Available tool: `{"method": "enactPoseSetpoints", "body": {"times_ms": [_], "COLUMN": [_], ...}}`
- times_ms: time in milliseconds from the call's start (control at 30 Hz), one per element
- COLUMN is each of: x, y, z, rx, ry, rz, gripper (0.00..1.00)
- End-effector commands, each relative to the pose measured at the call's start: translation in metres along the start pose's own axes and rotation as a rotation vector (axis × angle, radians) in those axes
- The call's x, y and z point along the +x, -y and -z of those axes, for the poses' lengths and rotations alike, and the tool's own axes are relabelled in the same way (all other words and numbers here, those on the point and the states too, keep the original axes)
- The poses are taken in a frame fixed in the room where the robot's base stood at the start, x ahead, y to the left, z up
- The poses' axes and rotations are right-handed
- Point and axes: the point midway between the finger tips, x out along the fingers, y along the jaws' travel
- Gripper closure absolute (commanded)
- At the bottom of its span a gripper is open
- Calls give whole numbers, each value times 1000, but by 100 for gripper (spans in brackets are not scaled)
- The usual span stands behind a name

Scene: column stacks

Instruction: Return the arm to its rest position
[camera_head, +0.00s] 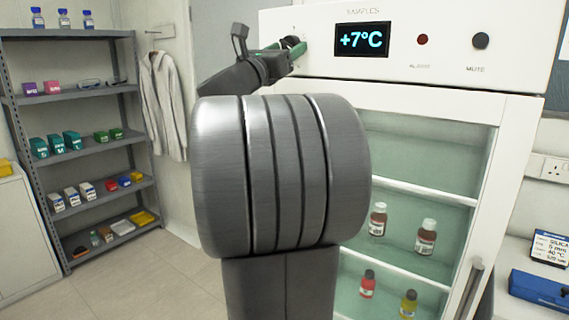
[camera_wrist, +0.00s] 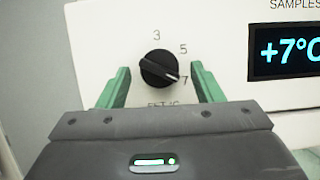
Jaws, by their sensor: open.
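My gripper (camera_wrist: 160,88) is open, with its green fingers on either side of a black dial (camera_wrist: 159,68) in the wrist view. The dial's pointer is near the 7 on its printed scale. My arm (camera_head: 280,180) is raised and fills the middle of that view, hiding part of the fridge's glass front.
The fridge display (camera_head: 362,39) reads +7°C. Bottles (camera_head: 426,237) stand inside behind the glass. A grey shelf rack (camera_head: 90,148) with boxes and bottles stands at left, beside a hanging white coat (camera_head: 165,95). A blue case (camera_head: 540,289) lies on the right counter. Floor is clear at lower left.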

Motion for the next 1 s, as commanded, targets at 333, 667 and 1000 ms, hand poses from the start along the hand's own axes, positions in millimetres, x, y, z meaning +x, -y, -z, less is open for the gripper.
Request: {"method": "enactPoseSetpoints", "body": {"times_ms": [333,667,1000], "x": [-54,-64,-63], "y": [0,0,6], "z": [0,-1,-6], "rx": [-10,-11,0], "ry": [1,1,3], "rz": [-7,-4,2], "gripper": [40,40,40]}}
